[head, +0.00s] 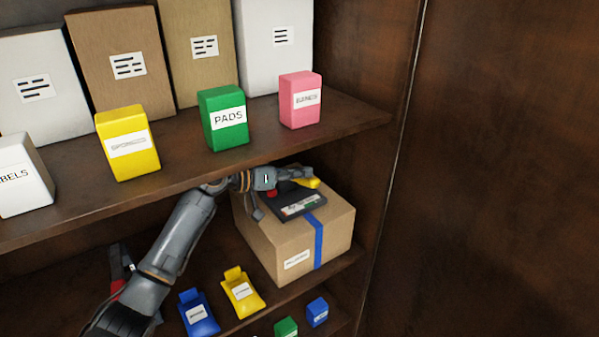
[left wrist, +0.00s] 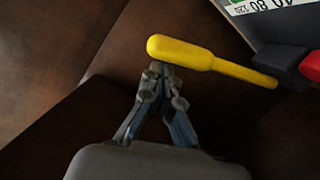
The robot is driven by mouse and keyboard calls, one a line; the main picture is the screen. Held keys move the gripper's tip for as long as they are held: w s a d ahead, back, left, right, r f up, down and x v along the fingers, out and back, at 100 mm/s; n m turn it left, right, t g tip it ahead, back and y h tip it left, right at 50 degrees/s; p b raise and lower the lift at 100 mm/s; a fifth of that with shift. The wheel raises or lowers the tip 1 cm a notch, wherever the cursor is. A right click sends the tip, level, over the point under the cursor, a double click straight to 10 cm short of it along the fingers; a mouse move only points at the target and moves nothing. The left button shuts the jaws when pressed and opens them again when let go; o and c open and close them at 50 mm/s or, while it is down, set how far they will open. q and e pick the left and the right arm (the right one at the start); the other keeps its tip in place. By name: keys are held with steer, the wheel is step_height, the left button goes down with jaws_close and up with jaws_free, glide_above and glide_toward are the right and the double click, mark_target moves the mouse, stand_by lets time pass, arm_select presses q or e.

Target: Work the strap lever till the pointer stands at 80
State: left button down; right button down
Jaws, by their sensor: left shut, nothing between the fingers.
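The strap lever is a yellow handle (head: 314,183) on a dark tensioner (head: 299,206) with a red part, on top of a cardboard box (head: 275,235) with a blue strap (head: 318,240). The lever (left wrist: 180,48) lies across the left wrist view, its rounded end near my fingertips. A scale with numbers (left wrist: 258,5) shows upside down at its top edge; the pointer cannot be read. My left gripper (head: 303,176) is shut and empty. Its fingertips (left wrist: 161,68) are right at the lever's near side; I cannot tell if they touch it. My right gripper is out of view.
The upper shelf (head: 270,145), carrying a green box (head: 224,118) and pink box (head: 300,100), hangs close above my arm. Yellow (head: 240,295) and blue (head: 198,312) packets lie left of the cardboard box. A cabinet side wall stands to the right.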

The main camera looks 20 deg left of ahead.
arm_select(q)
steer(key=f+m+b, duration=0.1)
steer(key=b, duration=0.1)
steer(key=s+d+f+m+b, duration=0.1)
steer(key=f+b, duration=0.1)
steer(key=b, duration=0.1)
steer(key=f+m+y+b, duration=0.1)
steer(key=f+b, duration=0.1)
steer(key=shift+s+d+f+t+b, duration=0.15)
steer(key=shift+s+d+t+b, duration=0.05)
steer(key=shift+d+t+b, duration=0.15)
steer(key=shift+s+d+f+m+b, duration=0.1)
steer(key=shift+f+m+b, duration=0.2)
steer(key=shift+f+b, duration=0.15)
steer(key=shift+d+y, duration=0.1)
steer(key=shift+y, duration=0.2)
steer(key=shift+s, duration=0.1)
